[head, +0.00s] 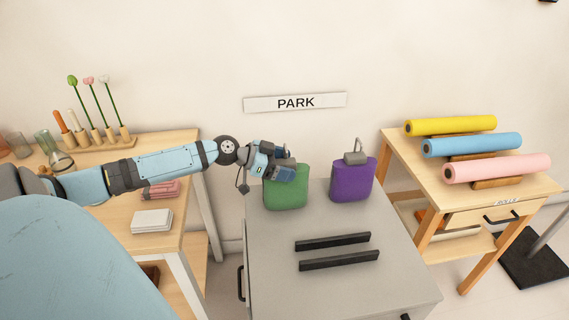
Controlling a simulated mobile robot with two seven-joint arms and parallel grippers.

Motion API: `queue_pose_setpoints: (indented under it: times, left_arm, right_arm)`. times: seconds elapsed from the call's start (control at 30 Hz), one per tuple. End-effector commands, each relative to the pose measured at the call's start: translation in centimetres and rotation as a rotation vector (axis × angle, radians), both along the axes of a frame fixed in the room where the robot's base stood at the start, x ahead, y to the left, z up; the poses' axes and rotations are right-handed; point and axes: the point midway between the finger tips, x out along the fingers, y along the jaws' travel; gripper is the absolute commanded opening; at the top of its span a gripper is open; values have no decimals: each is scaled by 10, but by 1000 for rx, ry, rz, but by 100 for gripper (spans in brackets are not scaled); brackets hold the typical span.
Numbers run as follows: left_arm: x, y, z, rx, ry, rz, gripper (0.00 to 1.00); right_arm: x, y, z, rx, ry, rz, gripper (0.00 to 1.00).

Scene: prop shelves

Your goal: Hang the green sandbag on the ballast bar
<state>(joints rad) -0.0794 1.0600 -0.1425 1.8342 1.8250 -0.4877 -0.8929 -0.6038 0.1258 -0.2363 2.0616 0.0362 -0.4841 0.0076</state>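The green sandbag (287,194) stands upright at the back left of the grey cabinet top. My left gripper (284,173) is at its top and hides its grey fitting and hook. I cannot tell whether the fingers are closed on it. The purple sandbag (351,182) stands to its right, with a grey block and wire hook on top. I cannot make out a ballast bar for certain. My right gripper is not in view.
Two black strips (333,242) lie on the grey cabinet (395,287), whose front area is otherwise clear. A wooden table (113,218) with flowers, glassware and white cards is left. A wooden stand (408,165) with coloured rolls is right. A PARK sign (296,102) hangs behind.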

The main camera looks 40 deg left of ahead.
Motion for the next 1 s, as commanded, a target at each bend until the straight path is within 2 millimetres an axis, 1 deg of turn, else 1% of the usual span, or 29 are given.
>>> queue_pose_setpoints:
  times: [0.23, 0.37, 0.47, 0.63, 1.0]
  left_arm:
    - [0, 1, -4, 2, 1, 0, 79]
    - [-10, 8, 0, 0, 1, 0, 79]
    - [-19, 16, 5, 0, 1, 0, 79]
    - [-35, 37, 17, -2, 0, 1, 79]
    - [-80, 73, 43, -2, 0, 2, 79]
  right_arm:
    - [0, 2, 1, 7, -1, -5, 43]
    - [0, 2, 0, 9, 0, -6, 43]
    - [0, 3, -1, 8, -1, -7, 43]
    - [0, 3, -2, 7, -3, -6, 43]
    - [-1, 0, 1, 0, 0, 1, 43]
